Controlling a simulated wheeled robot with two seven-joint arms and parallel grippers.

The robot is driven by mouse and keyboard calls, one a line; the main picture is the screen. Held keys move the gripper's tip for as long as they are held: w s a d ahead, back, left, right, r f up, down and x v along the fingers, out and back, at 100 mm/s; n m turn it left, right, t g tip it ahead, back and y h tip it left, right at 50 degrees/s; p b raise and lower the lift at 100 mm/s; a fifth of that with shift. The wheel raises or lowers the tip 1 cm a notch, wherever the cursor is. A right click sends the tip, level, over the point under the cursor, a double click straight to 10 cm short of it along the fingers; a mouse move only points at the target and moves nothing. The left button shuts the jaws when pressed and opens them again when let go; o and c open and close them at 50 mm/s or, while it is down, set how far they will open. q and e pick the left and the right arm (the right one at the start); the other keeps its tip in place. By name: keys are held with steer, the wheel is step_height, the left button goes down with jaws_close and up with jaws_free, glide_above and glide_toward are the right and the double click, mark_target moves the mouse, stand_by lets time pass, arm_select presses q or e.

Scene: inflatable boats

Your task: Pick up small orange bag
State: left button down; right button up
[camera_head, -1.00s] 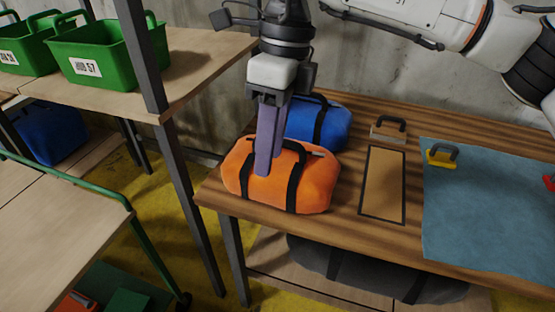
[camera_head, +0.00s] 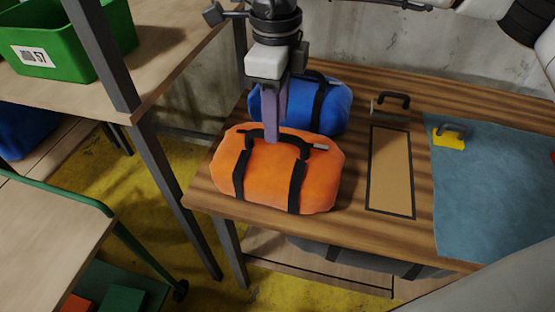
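The small orange bag (camera_head: 268,178) lies on the wooden table near its left front corner, with black straps and a black handle (camera_head: 290,142) on top. My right gripper (camera_head: 273,138) points down from above, its purple-grey fingers reaching the top of the bag at the handle. The fingers overlap in this view, so I cannot see the gap between them or whether the handle is between them. The bag rests on the table. My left gripper is not in view.
A blue bag (camera_head: 335,108) sits close behind the orange one. A shelf post (camera_head: 165,170) and green bin (camera_head: 50,45) stand left.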

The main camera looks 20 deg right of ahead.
step_height(320, 180, down, 2)
steer(key=shift+f, duration=0.1)
jaws_close()
stand_by(1.4)
steer(key=shift+w+r, duration=0.15)
steer(key=shift+r, duration=0.1)
